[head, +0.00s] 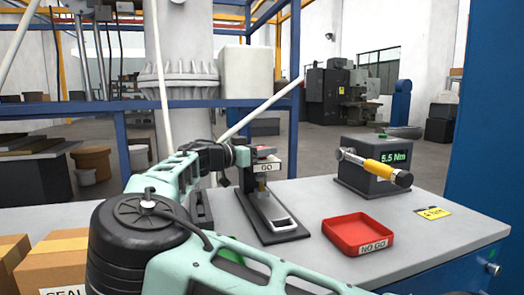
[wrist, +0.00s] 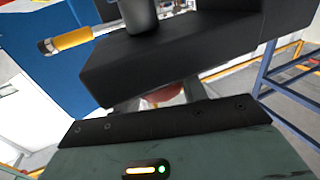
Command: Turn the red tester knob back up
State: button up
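The tester stand (head: 285,232) is on the grey bench in the head view, with a black base, a brass-coloured stem and a pale loop at its front. A small red part (head: 265,151), which looks like the knob, shows at its top above a GO label. My gripper (head: 242,157) is at the top of the stand, mostly hidden by my dark wrist. In the wrist view, a rounded red thing (wrist: 163,95) shows just beyond the black palm bar, partly covered by a large dark block (wrist: 195,55). The fingertips and their contact with the red part are hidden.
A red NO GO tray (head: 352,238) lies right of the stand. A torque meter (head: 362,180) reading 5.5 Nm with a yellow-handled tool (head: 388,171) is behind it. A yellow label (head: 432,212) lies near the right edge. Cardboard boxes (head: 58,262) are at lower left.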

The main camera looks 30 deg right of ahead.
jog(key=shift+f+n+t+b, duration=0.2)
jog(key=shift+n+t+b, duration=0.1)
jog(key=shift+t+b, duration=0.3)
jog(key=shift+c, duration=0.3)
